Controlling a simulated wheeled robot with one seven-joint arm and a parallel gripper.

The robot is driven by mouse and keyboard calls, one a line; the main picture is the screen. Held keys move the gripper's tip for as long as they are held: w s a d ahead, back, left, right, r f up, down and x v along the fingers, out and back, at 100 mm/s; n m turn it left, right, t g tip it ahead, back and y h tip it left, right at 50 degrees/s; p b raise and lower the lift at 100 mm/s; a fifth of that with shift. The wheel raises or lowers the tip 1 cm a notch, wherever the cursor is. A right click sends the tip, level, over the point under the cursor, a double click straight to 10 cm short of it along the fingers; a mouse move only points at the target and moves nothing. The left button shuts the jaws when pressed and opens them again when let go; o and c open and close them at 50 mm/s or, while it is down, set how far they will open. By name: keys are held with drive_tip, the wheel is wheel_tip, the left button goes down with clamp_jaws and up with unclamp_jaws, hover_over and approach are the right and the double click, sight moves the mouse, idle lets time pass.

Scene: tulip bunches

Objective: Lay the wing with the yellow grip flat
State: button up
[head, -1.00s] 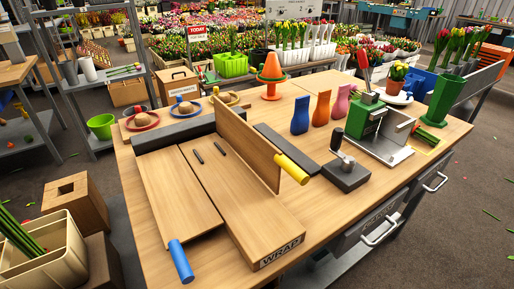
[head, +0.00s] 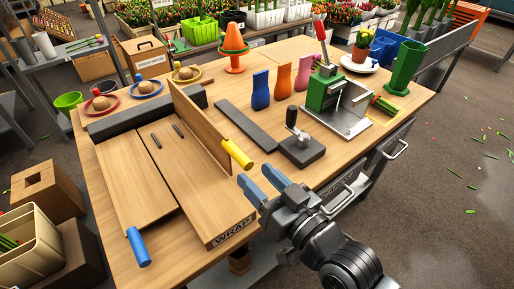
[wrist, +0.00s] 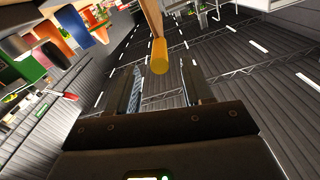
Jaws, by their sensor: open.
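The wing with the yellow grip (head: 205,122) stands upright on its edge along the right side of the wooden WRAP board (head: 195,190). Its yellow grip (head: 237,153) sticks out at the near end. The other wing (head: 132,185), with a blue grip (head: 138,246), lies flat at the left. My gripper (head: 256,177) is open and empty, just below and right of the yellow grip in the head view. In the wrist view the yellow grip (wrist: 159,57) shows beyond my open fingers (wrist: 161,88), roughly between them and apart from them.
A black lever block (head: 301,149) and a dark flat strip (head: 245,125) lie right of the upright wing. A green machine (head: 325,92) and colored vases (head: 261,90) stand farther back. A dark bar (head: 145,112) crosses behind the wings.

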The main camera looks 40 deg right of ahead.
sight(238, 156)
drive_tip(key=shift+w+d+r, duration=0.1)
drive_tip(key=shift+w, duration=0.6)
drive_tip(key=w+p, duration=0.1)
drive_tip(key=w, duration=0.5)
drive_tip(key=shift+w+p, duration=0.25)
drive_tip(key=shift+p, duration=0.05)
clamp_jaws()
